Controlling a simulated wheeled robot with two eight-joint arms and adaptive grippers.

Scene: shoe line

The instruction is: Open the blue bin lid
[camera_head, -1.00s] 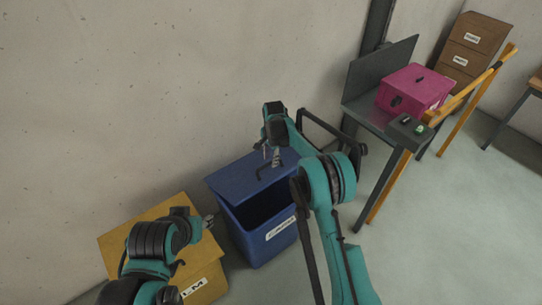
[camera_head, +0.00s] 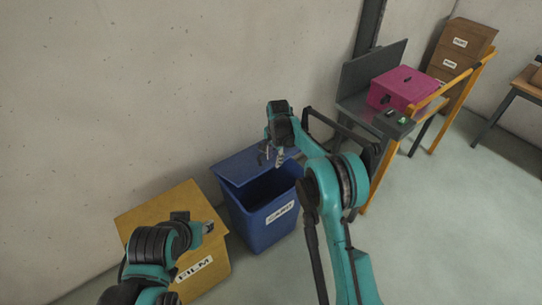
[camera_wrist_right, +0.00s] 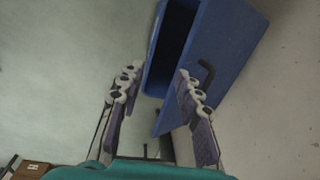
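The blue bin (camera_head: 258,222) with a white label stands against the wall in the head view. Its blue lid (camera_head: 238,169) is raised and leans toward the wall, with the dark inside of the bin showing. My right gripper (camera_head: 271,157) is in front of the lid. In the right wrist view the right gripper (camera_wrist_right: 155,95) has its fingers apart with nothing held between them. The lid (camera_wrist_right: 232,45) and its black handle (camera_wrist_right: 207,74) are beyond the right-hand finger, apart from it. My left gripper (camera_head: 209,227) is over the yellow bin; its fingers are too small to judge.
A yellow bin (camera_head: 168,207) with a white label stands just left of the blue bin. A dark table (camera_head: 357,106) with a magenta box (camera_head: 402,88) is on the right, beside an orange frame (camera_head: 440,92). Brown drawers (camera_head: 462,45) stand behind.

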